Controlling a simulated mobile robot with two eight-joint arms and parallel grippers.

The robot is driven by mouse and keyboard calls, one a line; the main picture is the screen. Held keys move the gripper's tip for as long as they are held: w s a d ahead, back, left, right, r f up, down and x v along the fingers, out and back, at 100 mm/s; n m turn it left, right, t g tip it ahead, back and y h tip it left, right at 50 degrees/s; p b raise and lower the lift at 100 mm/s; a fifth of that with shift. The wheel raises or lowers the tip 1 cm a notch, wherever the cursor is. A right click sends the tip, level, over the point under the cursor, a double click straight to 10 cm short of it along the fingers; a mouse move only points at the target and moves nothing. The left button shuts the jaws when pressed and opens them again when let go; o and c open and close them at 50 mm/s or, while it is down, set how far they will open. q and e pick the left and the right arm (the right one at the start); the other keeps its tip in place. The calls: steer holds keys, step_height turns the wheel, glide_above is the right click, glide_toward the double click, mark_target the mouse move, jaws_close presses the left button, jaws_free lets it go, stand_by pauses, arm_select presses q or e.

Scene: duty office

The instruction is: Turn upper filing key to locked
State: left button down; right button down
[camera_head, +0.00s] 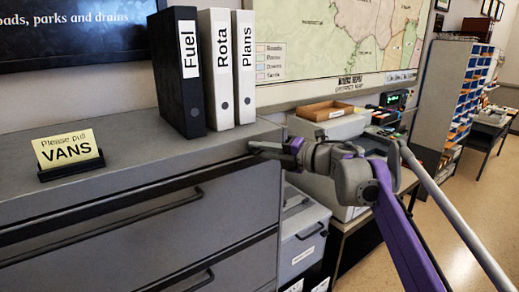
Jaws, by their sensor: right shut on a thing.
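The grey filing cabinet (150,225) fills the left and middle of the view, with dark bar handles on its drawers. My right gripper (262,149) is at the top right corner of the cabinet's front, just under the top edge. It is shut on the upper filing key there. The fingers cover the key and its lock, so I cannot tell which way the key is turned. My right arm, grey and purple, comes in from the lower right. My left gripper is not in view.
Binders marked Fuel (181,75), Rota (217,70) and Plans (244,65) stand on the cabinet top. A yellow VANS sign (66,150) stands at left. A wooden tray (325,111) and grey drawer unit (303,235) are right of the cabinet. Open floor lies far right.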

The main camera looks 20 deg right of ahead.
steer(key=shift+m+t+y, duration=0.4)
steer(key=shift+m+t, duration=0.1)
steer(key=shift+m, duration=0.8)
steer(key=c, duration=0.9)
jaws_free()
steer(key=b+v, duration=0.1)
steer(key=v, duration=1)
steer(key=shift+w+m, duration=0.2)
steer(key=shift+m, duration=0.1)
